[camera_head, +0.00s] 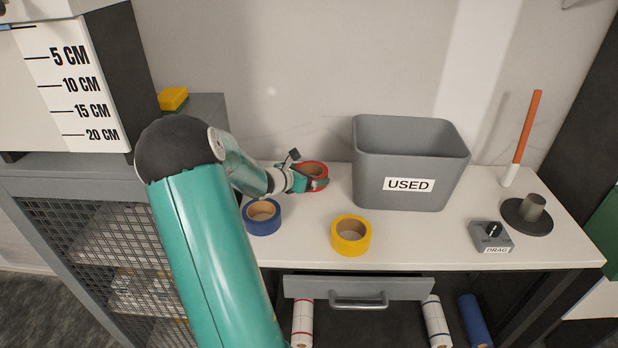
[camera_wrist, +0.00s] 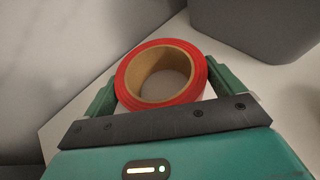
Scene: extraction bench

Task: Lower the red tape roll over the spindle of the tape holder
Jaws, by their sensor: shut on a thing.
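The red tape roll (camera_head: 314,169) is at the back left of the white bench, held by my gripper (camera_head: 311,181). In the wrist view the roll (camera_wrist: 199,72) sits between the two green fingers (camera_wrist: 160,85), which touch its outer sides. Its hole faces the wrist camera, and pale bench surface shows through it. I cannot tell whether the roll rests on the bench or is just above it. The tape holder (camera_head: 525,222) is a dark round base with a short grey upright spindle (camera_head: 532,206), at the bench's right end, far from my gripper and empty.
A grey bin marked USED (camera_head: 408,200) stands between the roll and the holder. A blue roll (camera_head: 262,229) and a yellow roll (camera_head: 351,248) lie in front. A DRAG knob box (camera_head: 490,238) and an orange-and-white stick (camera_head: 525,130) are near the holder. The front centre-right bench is clear.

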